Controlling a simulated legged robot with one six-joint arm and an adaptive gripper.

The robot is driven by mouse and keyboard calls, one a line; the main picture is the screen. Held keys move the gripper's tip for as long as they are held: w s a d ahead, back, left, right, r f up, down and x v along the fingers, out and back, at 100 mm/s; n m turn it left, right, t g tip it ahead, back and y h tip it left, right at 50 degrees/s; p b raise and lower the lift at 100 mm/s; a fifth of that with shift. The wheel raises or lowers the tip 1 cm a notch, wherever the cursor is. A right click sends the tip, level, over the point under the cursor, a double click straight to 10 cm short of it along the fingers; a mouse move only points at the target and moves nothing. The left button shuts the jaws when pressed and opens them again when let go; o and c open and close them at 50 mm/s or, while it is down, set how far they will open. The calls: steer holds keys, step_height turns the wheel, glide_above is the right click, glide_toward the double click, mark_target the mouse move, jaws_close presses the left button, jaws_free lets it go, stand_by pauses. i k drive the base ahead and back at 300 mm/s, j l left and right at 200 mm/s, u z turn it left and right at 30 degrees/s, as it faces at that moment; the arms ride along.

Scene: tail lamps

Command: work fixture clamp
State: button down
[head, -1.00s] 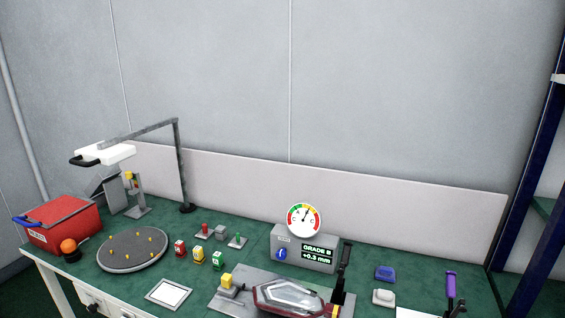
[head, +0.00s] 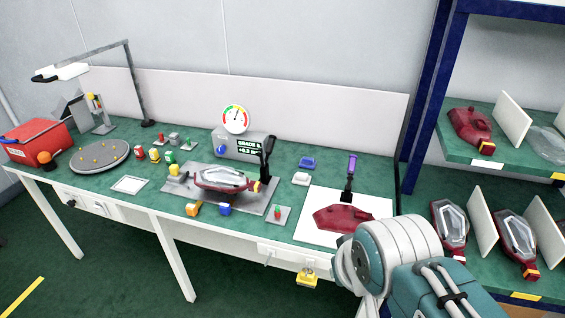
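The fixture is a grey plate (head: 215,204) on the green bench, with a red-rimmed clear tail lamp (head: 225,179) lying on it. A clamp with a black lever (head: 267,152) stands at the plate's right end, its lever upright. A yellow-topped block (head: 174,170) stands at the plate's left end. Whether the clamp touches the lamp is too small to tell. Part of my arm shows at the lower right, right of the fixture and apart from it. My gripper is not in view.
A gauge box (head: 239,146) stands behind the fixture. Right of it are a white sheet (head: 372,205) with a red lamp shape and a purple-handled tool (head: 350,172). A round turntable (head: 99,157) is at left. A blue-framed shelf (head: 498,164) holds lamps at far right.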

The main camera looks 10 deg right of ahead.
mark_target(271, 143)
steer(key=k+l+u, duration=0.1)
steer(key=i+j+z, duration=0.25)
steer(key=i+j, duration=0.25)
steer(key=j, duration=0.25)
steer(key=i+j+z, duration=0.25)
steer(key=i+j, duration=0.7)
steer(key=i, duration=0.1)
